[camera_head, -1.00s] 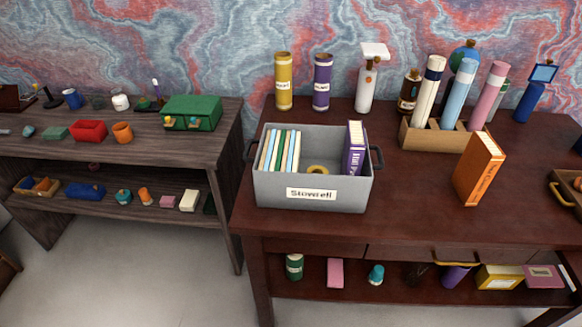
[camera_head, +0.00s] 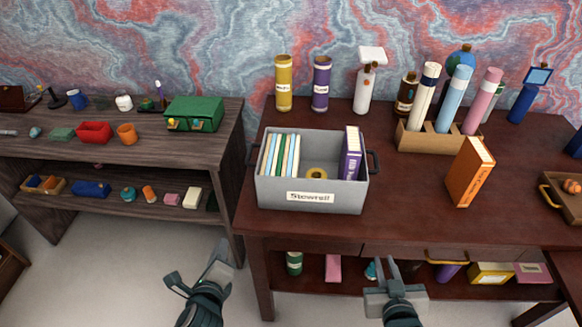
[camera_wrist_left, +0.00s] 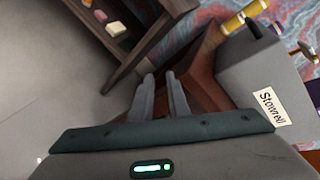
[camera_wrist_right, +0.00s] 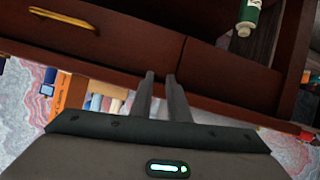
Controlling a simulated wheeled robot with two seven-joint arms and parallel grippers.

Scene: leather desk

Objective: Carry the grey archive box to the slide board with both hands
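The grey archive box (camera_head: 312,196), labelled "Stowrell", stands upright on the dark red desk at its left end. It holds several thin books (camera_head: 280,155), a purple binder (camera_head: 351,155) and a yellow ring (camera_head: 317,173). Dark handles stick out at its left (camera_head: 250,150) and right (camera_head: 374,162) sides. My left gripper (camera_head: 196,264) is open and empty, low in front and left of the box. In the left wrist view the box (camera_wrist_left: 245,72) is right of its fingers. My right gripper (camera_head: 388,268) is open and empty, low before the desk front, right of the box. I cannot identify the slide board.
An orange book (camera_head: 470,172), a wooden rack (camera_head: 432,137) with tubes and a tray (camera_head: 562,196) stand right of the box. Yellow (camera_head: 283,84) and purple (camera_head: 321,85) canisters and a spray bottle stand behind it. A grey-brown shelf table (camera_head: 150,149) is at left.

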